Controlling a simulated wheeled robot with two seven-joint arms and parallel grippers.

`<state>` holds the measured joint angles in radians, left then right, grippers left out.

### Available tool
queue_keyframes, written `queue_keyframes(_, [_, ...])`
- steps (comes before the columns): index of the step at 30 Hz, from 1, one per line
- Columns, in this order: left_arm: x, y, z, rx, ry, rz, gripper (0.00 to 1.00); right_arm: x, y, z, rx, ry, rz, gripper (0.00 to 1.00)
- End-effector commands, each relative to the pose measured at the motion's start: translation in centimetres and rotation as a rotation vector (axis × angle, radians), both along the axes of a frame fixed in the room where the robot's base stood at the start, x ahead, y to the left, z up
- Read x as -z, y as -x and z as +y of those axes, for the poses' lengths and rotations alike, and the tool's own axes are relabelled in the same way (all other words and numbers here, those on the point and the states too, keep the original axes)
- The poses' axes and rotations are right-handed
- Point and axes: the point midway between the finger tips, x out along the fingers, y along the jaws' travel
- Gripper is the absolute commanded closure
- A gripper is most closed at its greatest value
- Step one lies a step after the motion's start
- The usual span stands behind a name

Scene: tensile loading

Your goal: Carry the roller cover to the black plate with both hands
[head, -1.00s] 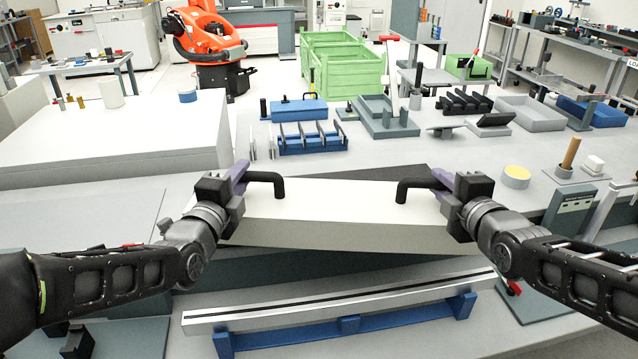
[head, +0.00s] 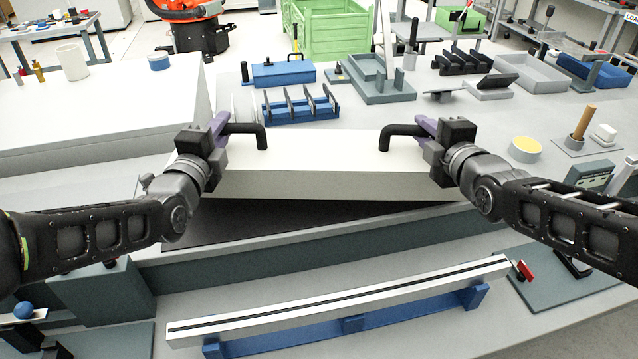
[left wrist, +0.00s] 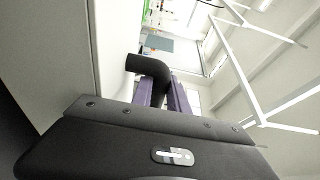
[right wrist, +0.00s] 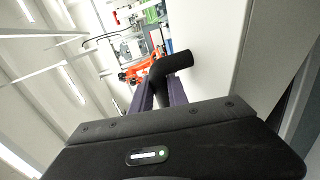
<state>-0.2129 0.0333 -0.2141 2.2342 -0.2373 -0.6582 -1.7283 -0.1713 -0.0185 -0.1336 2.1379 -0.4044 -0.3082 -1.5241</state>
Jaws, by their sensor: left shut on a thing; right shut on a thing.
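The roller cover (head: 320,165) is a long white box with a black bent handle at each end. My left gripper (head: 222,135) is shut on the left handle (head: 250,130); the left wrist view shows the purple fingers (left wrist: 165,95) around the handle (left wrist: 148,66). My right gripper (head: 425,130) is shut on the right handle (head: 398,132); the right wrist view shows the same grip (right wrist: 160,92). The black plate (head: 240,222) lies under and in front of the cover, partly hidden by it. I cannot tell whether the cover touches the plate.
A silver bar on a blue stand (head: 345,305) lies in front. Behind the cover are a blue rack (head: 300,108), a blue toolbox (head: 283,73) and grey trays (head: 520,75). A yellow-topped round container (head: 525,148) stands to the right. A large white block (head: 100,110) fills the left.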

Motion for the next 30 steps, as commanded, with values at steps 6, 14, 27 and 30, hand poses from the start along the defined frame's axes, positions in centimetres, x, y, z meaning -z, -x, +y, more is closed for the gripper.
queue_keyframes(6, [-0.1, 0.0, 0.0, 0.000, 0.000, -0.009, 1.00, -0.1, -0.1, 0.0, 0.000, -0.001, -0.009, 1.00])
queue_keyframes(14, [1.1, 0.0, 0.0, 0.000, 0.000, -0.009, 1.00, 1.1, -0.1, 0.0, 0.000, -0.001, -0.009, 1.00])
queue_keyframes(27, [3.8, 0.0, 0.0, 0.000, 0.000, -0.009, 1.00, 3.8, -0.1, 0.0, 0.000, -0.001, -0.009, 1.00])
queue_keyframes(30, [4.4, 0.0, 0.0, 0.000, 0.000, -0.009, 1.00, 4.4, -0.1, 0.0, 0.000, -0.001, -0.009, 1.00])
